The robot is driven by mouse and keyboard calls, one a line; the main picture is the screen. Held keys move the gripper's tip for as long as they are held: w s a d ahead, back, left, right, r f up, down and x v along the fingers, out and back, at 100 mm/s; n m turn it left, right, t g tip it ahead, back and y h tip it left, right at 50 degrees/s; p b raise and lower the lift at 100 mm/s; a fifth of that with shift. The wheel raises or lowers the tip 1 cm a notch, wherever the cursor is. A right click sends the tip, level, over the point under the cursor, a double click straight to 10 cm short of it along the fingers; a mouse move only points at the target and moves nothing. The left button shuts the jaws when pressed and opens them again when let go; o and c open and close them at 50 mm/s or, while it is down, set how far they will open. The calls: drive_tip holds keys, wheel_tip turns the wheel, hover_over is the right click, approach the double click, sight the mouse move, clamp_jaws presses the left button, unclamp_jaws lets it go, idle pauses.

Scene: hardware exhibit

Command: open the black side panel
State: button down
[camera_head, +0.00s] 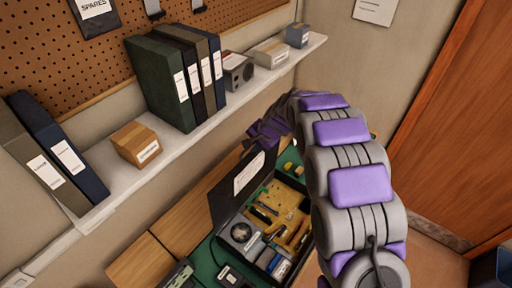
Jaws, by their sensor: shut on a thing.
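The black side panel (226,205) stands raised along the left side of a black open case (252,222), with a white label on its face. Inside the case show a yellow-brown board with several components and a round fan. My gripper (262,138) is at the top far corner of the panel, shut on its edge as far as I can see. The fingertips are small and dark here, and the exact contact is partly hidden. My grey and purple arm reaches in from the lower right and covers the right part of the case.
The case stands on a green mat (205,262) on a wooden bench (185,228). A wall shelf (185,143) with binders, boxes and a speaker-like unit runs above on the left. Small devices lie at the bottom. A wooden door (445,130) is at right.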

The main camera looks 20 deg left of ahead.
drive_tip(key=shift+a+f, duration=0.2)
drive_tip(key=shift+a, duration=0.2)
drive_tip(key=c, duration=1.3)
unclamp_jaws()
drive_tip(key=shift+a+f, duration=0.1)
drive_tip(key=v, duration=0.6)
drive_tip(key=b+v, duration=0.1)
drive_tip(key=v, duration=0.4)
drive_tip(key=b+v, duration=0.1)
drive_tip(key=v, duration=0.5)
drive_tip(key=shift+w+r, duration=0.25)
drive_tip(key=shift+r, duration=0.15)
